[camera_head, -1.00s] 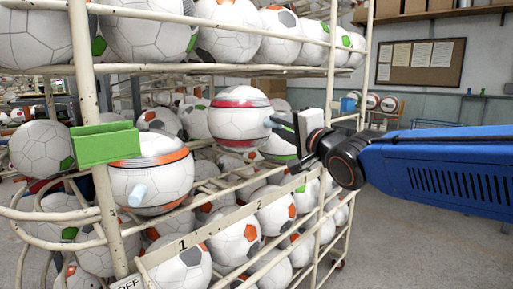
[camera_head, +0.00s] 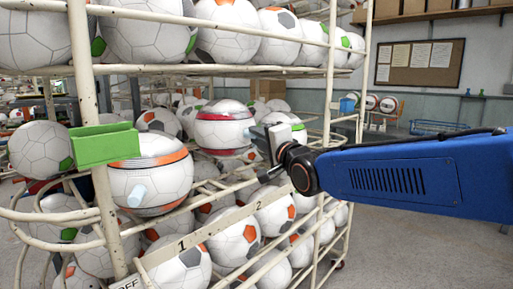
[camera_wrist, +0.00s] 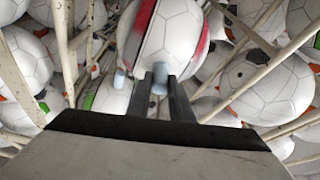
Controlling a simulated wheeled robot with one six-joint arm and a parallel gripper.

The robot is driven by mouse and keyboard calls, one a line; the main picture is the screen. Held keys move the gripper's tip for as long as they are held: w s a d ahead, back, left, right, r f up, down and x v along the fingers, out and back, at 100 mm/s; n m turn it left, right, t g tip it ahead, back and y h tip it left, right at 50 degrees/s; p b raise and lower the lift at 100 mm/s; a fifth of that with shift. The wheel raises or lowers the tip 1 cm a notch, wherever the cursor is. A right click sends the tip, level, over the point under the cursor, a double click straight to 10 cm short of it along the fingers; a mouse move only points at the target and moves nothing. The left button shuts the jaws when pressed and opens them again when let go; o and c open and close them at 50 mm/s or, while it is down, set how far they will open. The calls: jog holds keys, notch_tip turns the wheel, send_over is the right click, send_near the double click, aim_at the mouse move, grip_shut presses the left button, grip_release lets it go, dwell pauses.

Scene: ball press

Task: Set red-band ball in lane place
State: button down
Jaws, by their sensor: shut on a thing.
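The red-band ball (camera_head: 219,134) is white with a red band. It is among the rack's rails, behind the front rail marked 1 and 2. In the wrist view the ball (camera_wrist: 165,32) is straight ahead of my gripper (camera_wrist: 160,84), whose two fingers are shut on a pale blue peg (camera_wrist: 160,76) on the ball. In the head view my gripper (camera_head: 258,137) is at the ball's right side, its fingertips partly hidden. The lane's front rail (camera_head: 217,224) carries the numbers. I cannot tell whether the ball touches the rails beneath it.
An orange-band ball (camera_head: 150,184) with a pale peg sits at the left, beside a green bracket (camera_head: 104,146). Rack posts (camera_head: 90,120) and rails stand close around. More balls fill the shelf above (camera_head: 230,35) and the level below (camera_head: 235,238). Open floor (camera_head: 420,240) lies right.

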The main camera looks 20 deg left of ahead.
aim_at(248, 141)
jog(key=f, duration=0.3)
jog(key=shift+a, duration=0.2)
jog(key=c, duration=1.6)
grip_release()
jog(key=shift+w, duration=0.1)
jog(key=v, duration=1.2)
